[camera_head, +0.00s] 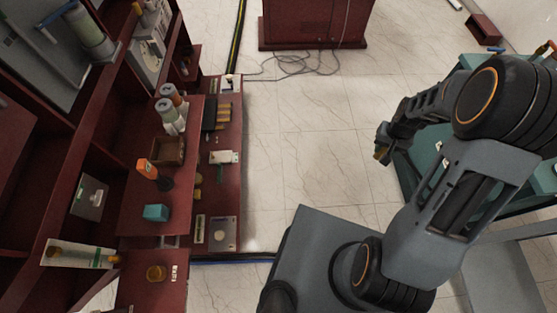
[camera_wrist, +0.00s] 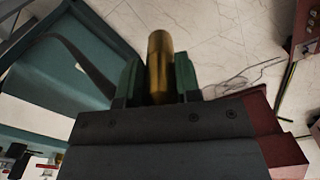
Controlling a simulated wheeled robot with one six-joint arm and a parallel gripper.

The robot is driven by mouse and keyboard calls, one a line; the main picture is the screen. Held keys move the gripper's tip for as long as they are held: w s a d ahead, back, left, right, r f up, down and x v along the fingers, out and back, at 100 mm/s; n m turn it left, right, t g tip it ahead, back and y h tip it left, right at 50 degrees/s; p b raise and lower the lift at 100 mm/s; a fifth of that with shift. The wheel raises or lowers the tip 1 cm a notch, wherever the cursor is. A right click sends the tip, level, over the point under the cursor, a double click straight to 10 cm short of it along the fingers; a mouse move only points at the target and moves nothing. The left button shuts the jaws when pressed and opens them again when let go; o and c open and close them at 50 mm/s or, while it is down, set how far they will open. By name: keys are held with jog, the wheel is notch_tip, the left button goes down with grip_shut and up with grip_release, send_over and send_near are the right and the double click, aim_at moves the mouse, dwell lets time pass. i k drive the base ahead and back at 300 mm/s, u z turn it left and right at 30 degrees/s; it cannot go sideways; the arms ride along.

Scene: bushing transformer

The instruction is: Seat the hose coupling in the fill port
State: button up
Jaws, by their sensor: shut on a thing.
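My gripper (camera_wrist: 158,78) is shut on a brass cylinder, the hose coupling (camera_wrist: 160,58), between its two green finger pads in the wrist view. The coupling's rounded end points away from the gripper. In the head view my gripper (camera_head: 384,146) is right of centre, above the pale floor, with the brass coupling (camera_head: 381,155) small at its tip.
A dark red bench (camera_head: 228,180) on the left holds bottles (camera_head: 171,115), a wooden box (camera_head: 168,151) and a teal block (camera_head: 155,212). A red cabinet (camera_head: 315,22) and loose cables (camera_head: 300,65) are at the back. The middle floor is clear.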

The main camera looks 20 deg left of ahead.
aim_at(154, 281)
jog(key=u, duration=0.7)
jog(key=k, duration=0.65)
jog(key=u, duration=1.35)
jog(key=k, duration=0.45)
jog(key=u, duration=0.9)
jog(key=i, duration=0.85)
jog(key=u, duration=0.05)
